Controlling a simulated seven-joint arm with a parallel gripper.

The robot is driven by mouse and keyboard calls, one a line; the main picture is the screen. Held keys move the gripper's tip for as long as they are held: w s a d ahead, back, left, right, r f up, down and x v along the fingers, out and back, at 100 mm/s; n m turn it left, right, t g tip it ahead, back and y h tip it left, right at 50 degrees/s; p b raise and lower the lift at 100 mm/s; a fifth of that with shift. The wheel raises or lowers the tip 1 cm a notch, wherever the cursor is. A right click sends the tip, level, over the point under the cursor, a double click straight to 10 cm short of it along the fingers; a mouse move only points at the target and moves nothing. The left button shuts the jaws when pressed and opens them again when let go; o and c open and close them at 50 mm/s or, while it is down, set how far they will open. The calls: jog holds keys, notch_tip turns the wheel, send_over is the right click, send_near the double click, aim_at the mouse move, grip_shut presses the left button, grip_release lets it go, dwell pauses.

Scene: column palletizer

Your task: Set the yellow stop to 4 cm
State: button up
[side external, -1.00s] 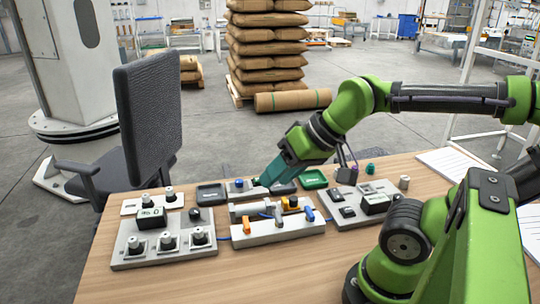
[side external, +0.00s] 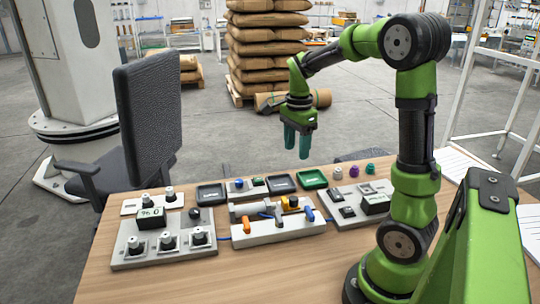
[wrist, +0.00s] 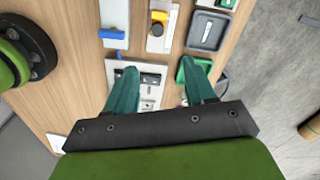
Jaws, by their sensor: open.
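The yellow stop (side external: 291,202) is a small yellow-orange block with a dark part, on the middle white fixture (side external: 280,232) with an orange handle and a blue handle. In the wrist view the yellow stop (wrist: 158,17) sits on a narrow pale rail near the top edge. My gripper (side external: 297,147) is open and empty, pointing down, raised well above the back of the table. In the wrist view the gripper (wrist: 160,68) has its teal fingers apart, with the stop beyond the fingertips. I cannot read any scale by the stop.
Left of the fixture stands a panel with knobs (side external: 165,245) and a small display. A switch panel (side external: 362,204) stands to the right. Behind are two dark trays, a green tray (side external: 312,179) and small pegs (side external: 354,172). The table's front strip is clear.

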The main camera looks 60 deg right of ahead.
aim_at(294, 198)
jog(key=shift+m, duration=0.4)
jog(key=f, duration=1.7)
jog(key=shift+a, duration=0.2)
jog(key=shift+r, duration=0.1)
grip_shut()
